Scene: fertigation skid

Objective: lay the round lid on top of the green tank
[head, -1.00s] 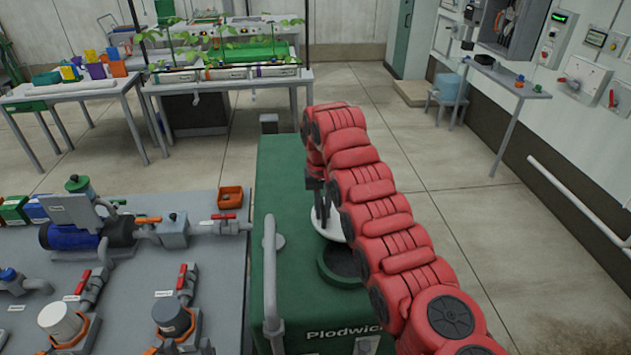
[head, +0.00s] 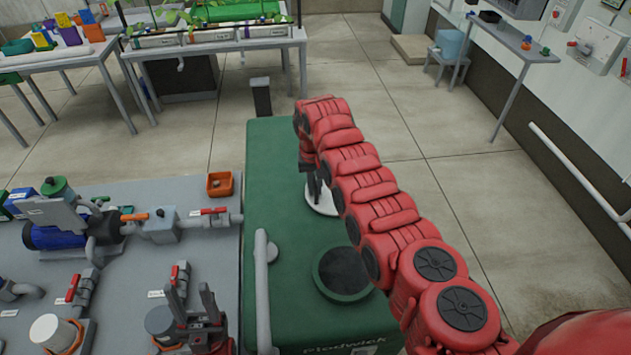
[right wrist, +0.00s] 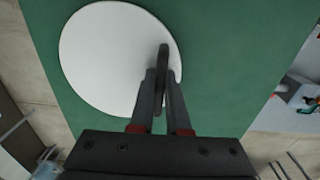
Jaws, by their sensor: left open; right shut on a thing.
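The green tank (head: 270,160) stands in the middle of the head view, with a dark round opening (head: 342,272) in its top. The round white lid (head: 322,203) is over the tank top, beyond the opening and apart from it in the picture. My right gripper (head: 312,182) is shut on the lid's dark upright handle. The right wrist view shows the lid (right wrist: 100,55) flat against the green, with the fingers (right wrist: 160,85) around the handle. I cannot tell whether the lid touches the tank. My left gripper (head: 192,298) is open and empty over the grey skid.
The grey skid (head: 120,270) at left carries a blue pump (head: 65,232), red-handled valves and an orange box (head: 220,184). Floor is clear to the right of my right arm.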

